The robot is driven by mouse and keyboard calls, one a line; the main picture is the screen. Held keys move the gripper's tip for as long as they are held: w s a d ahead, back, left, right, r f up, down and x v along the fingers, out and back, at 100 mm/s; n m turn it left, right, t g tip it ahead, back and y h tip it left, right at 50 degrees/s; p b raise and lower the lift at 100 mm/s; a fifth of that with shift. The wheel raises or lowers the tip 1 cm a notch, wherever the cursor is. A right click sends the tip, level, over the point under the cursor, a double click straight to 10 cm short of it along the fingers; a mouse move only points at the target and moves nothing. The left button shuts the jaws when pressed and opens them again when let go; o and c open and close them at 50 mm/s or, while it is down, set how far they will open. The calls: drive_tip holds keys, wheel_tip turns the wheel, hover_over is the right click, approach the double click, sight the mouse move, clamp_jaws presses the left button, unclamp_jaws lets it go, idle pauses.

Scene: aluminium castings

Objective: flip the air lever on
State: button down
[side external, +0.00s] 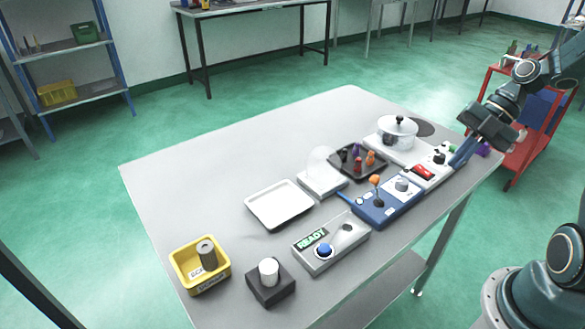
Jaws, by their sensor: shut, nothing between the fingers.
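A blue control box (366,212) sits near the table's right front edge. A lever with an orange ball tip (376,180) stands roughly upright on its left part; no readable marking names it as the air lever. A round grey knob (402,184) sits on a white plate on the box's right part. My gripper (458,164) is at the table's right end, to the right of the blue box and apart from it. Its fingers are shut and empty, pointing down beside a white panel with a red switch (422,172). Whether the fingertips touch the panel is unclear.
A grey box with a green READY display (311,239) and blue button stands in front. A lidded pot (397,133), a dark tray of small pegs (345,170), a white tray (280,214), a yellow bin (181,275) and a dark block (264,291) are around. The table's far left is clear.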

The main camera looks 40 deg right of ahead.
drive_tip(key=s+a+r+m+t+h, duration=0.1)
drive_tip(key=s+a+r+m+h, duration=0.2)
drive_tip(key=m, duration=0.8)
drive_tip(key=s+a+r+m+t+h, duration=0.2)
drive_tip(key=s+a+r+m, duration=0.3)
drive_tip(key=a+r+m, duration=0.3)
drive_tip(key=shift+a+r+m+h, duration=0.2)
drive_tip(key=shift+a+m+h, duration=0.6)
drive_tip(key=shift+m, duration=0.9)
drive_tip(key=shift+d, duration=0.1)
idle(1.5)
